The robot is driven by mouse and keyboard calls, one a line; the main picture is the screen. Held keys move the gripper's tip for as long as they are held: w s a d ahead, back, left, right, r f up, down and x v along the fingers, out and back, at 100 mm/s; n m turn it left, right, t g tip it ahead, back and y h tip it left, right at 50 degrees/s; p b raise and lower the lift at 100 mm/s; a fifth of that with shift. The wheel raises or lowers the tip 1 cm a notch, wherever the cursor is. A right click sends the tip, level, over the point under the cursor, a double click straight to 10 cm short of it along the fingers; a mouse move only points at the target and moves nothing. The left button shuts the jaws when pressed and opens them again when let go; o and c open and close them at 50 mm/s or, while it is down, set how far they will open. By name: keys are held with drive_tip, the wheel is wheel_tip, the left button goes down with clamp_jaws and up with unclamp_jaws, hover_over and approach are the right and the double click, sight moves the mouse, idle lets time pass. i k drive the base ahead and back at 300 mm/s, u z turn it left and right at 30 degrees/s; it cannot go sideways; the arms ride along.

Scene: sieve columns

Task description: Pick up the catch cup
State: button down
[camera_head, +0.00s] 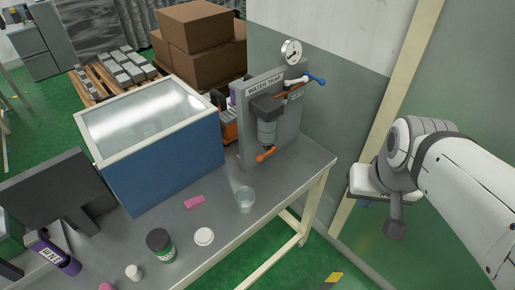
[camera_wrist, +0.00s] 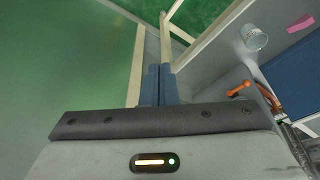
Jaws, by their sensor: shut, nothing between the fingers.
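The catch cup looks to be the clear, open-topped cup (camera_head: 245,199) standing upright on the grey bench, near its front edge and in front of the water trap (camera_head: 267,130). In the wrist view the cup (camera_wrist: 254,38) shows at the upper right, apart from my fingers. My gripper (camera_wrist: 158,85) is shut and empty, its two dark blue fingers together. It is off to the right of the bench in the head view, beyond the bench end and well away from the cup. The fingertips are hard to make out in the head view.
A pink block (camera_head: 195,202), a white disc (camera_head: 204,236) and a dark jar (camera_head: 160,245) lie left of the cup. The water trap's orange lower handle (camera_head: 266,153) sticks out behind the cup. A big blue tank (camera_head: 165,165) fills the back left. The bench's right end is clear.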

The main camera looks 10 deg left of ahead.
sight(245, 195)
drive_tip(key=u, duration=0.9)
drive_tip(key=i, duration=0.3)
drive_tip(key=z, duration=0.35)
